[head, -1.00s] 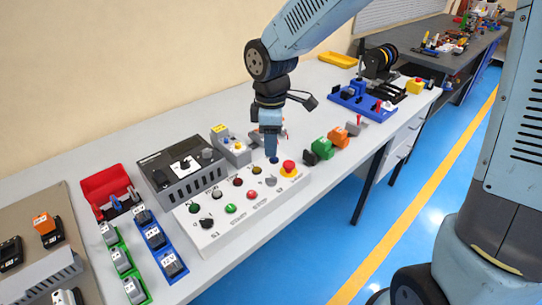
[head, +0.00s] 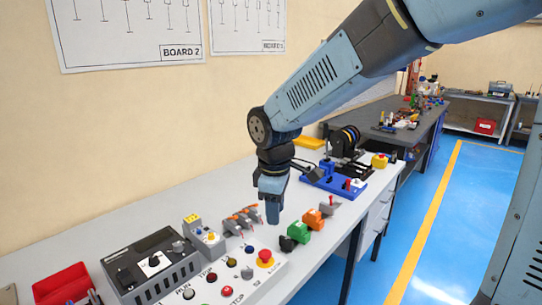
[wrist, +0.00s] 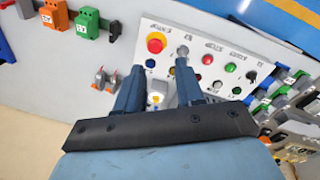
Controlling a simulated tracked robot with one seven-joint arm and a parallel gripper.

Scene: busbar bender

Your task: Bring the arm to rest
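My gripper (head: 273,212) points down over the bench, at the back edge of the white button panel (head: 215,287) in the head view. In the wrist view its two fingers (wrist: 159,68) stand apart with nothing held between them. The panel also shows in the wrist view (wrist: 222,52), with a red emergency button on a yellow base (wrist: 156,42) and several coloured buttons. The fingertips overlap the panel there; I cannot tell their exact height above it.
Orange-handled clamps (head: 240,219) stand close to the left of my gripper. Green (head: 299,232) and orange (head: 313,218) blocks stand to its right. The blue floor at right is clear.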

